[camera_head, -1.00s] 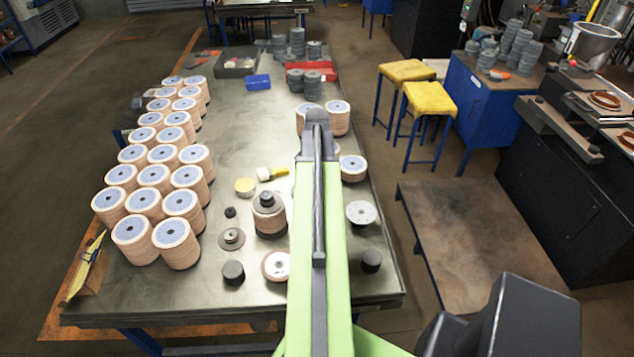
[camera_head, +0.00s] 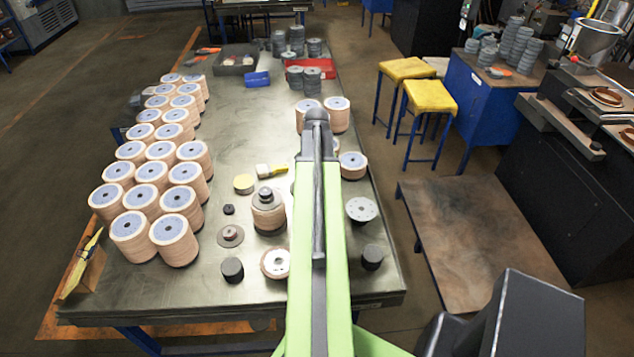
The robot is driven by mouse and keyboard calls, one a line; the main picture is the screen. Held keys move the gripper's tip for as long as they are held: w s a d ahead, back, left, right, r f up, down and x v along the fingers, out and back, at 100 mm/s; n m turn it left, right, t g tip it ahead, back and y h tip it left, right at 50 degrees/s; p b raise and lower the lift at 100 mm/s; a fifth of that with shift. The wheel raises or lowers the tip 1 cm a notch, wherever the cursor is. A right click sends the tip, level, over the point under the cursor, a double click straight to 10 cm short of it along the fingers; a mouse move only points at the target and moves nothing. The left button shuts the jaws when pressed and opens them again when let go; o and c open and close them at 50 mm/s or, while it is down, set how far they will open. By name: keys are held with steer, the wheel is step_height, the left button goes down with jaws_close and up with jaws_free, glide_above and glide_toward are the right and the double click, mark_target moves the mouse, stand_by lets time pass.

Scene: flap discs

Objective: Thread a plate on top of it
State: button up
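A stack of tan plates (camera_head: 268,217) with a dark spindle piece on top stands near the middle of the table. Loose discs lie around it: a pale plate with holes (camera_head: 361,209) to the right of my arm, a tan disc with a white hub (camera_head: 275,263) in front of the stack, and a flat disc with a small knob (camera_head: 230,236) to its left. A short tan stack with a bluish top (camera_head: 352,164) stands right of my arm. Which one is "it" I cannot tell. My green arm reaches forward over the table; its gripper is hidden behind the arm.
Rows of tall tan stacks (camera_head: 169,236) fill the table's left side. Black cylinders (camera_head: 232,269) (camera_head: 372,257) stand near the front. A yellow-handled brush (camera_head: 271,171) and a yellow tin (camera_head: 244,184) lie behind the middle stack. Grey stacks and a red tray (camera_head: 326,68) are at the back.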

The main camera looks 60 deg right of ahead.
steer(key=shift+f+b, duration=0.95)
steer(key=shift+f, duration=0.25)
steer(key=o, duration=1)
steer(key=shift+r, duration=0.1)
steer(key=shift+o, duration=0.2)
step_height(320, 180, up, 8)
steer(key=p, duration=0.8)
steer(key=shift+f, duration=0.25)
